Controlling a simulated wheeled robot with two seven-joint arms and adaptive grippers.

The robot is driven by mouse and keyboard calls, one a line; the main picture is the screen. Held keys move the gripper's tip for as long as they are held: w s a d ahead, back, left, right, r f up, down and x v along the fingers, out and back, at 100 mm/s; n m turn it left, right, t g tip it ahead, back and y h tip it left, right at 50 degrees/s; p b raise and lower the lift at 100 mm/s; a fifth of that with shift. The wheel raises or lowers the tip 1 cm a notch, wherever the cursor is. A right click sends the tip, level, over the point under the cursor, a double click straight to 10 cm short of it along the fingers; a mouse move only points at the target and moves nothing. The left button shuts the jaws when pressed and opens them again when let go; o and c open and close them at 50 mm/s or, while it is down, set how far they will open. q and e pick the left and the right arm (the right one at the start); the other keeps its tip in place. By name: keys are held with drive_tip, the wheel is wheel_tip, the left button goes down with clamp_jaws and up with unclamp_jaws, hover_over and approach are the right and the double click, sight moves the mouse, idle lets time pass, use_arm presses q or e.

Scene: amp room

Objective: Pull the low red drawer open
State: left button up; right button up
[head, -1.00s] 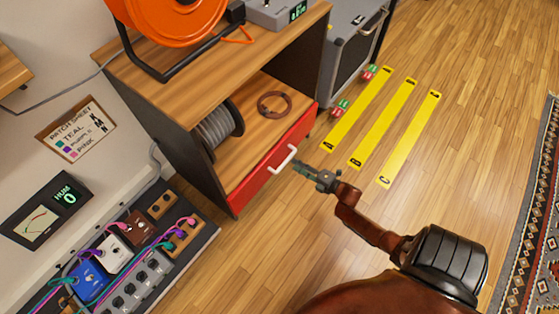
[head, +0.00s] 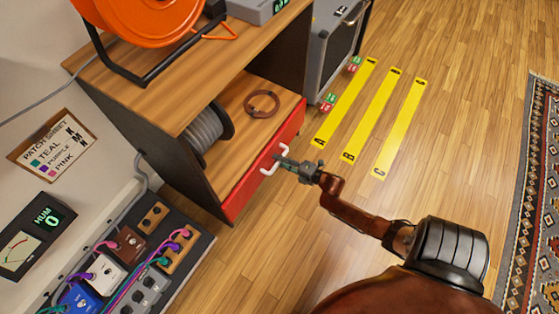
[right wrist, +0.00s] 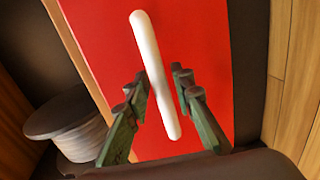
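The low red drawer (head: 242,194) is at the bottom of the wooden cabinet, and its front looks flush with the shelf above. Its white bar handle (head: 268,171) is partly hidden behind my right gripper (head: 281,160) in the head view. In the right wrist view, the handle (right wrist: 149,50) runs slantwise across the red front (right wrist: 205,40). The open green fingers of my right gripper (right wrist: 160,85) stand on either side of it, with gaps visible. My left gripper is not in view.
A cable spool (head: 208,132) and a brown coil (head: 262,103) sit on the shelf above the drawer. A pedal board (head: 190,262) lies left of the cabinet. Yellow floor strips (head: 370,115) lie to the right. The wooden floor before the drawer is clear.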

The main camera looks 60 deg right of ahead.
clamp_jaws()
idle(0.4)
